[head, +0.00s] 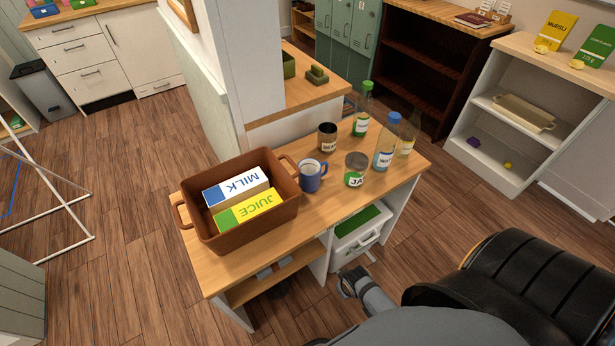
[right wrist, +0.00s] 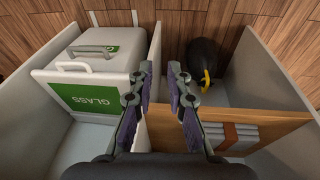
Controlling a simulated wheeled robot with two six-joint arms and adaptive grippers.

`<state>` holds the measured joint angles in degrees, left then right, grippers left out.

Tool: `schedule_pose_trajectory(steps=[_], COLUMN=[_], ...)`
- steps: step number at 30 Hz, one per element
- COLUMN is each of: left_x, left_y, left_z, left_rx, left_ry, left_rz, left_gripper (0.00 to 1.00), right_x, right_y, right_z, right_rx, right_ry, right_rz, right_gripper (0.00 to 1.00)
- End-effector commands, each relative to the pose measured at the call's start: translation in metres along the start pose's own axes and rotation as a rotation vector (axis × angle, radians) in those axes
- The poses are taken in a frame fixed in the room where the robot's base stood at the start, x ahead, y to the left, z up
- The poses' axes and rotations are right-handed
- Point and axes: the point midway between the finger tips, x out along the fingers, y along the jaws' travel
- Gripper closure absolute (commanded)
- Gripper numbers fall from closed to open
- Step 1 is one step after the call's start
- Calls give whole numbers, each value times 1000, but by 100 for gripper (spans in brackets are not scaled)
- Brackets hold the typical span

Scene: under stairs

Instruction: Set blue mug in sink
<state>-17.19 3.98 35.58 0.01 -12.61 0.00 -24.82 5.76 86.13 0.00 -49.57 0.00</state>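The blue mug (head: 311,178) stands upright on the wooden table top (head: 225,262), just right of a brown crate (head: 240,238), with its handle toward the right. My right gripper (head: 349,283) is low in front of the table, well below and apart from the mug. In the right wrist view the right gripper (right wrist: 160,75) is open and empty, its fingers apart in front of the table's lower compartments. My left gripper is not in view. I see no sink in these frames.
The crate holds a milk carton (head: 237,190) and a juice carton (head: 250,211). A brown can (head: 327,138), a jar (head: 355,170) and bottles (head: 385,145) stand near the mug. Below is a white bin (right wrist: 110,60). A dark ribbed chair (head: 540,275) is at right.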

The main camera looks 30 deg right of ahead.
Motion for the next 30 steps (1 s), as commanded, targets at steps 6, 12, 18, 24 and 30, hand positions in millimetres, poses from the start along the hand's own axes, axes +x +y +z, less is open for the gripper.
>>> schedule_pose_trajectory(steps=[6,12,18,24,30], left_x=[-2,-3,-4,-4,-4], left_y=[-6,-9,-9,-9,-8], left_z=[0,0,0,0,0], left_rx=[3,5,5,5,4], left_ry=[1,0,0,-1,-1], left_rz=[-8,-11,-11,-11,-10], left_gripper=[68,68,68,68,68], right_x=[-90,-159,-218,-218,-216], right_y=[0,5,40,80,111], right_z=[-56,-83,-139,-198,-244], right_rx=[-8,-4,95,193,223], right_ry=[46,94,311,582,811], right_rz=[2,17,118,169,139], right_gripper=[83,83,83,83,83])
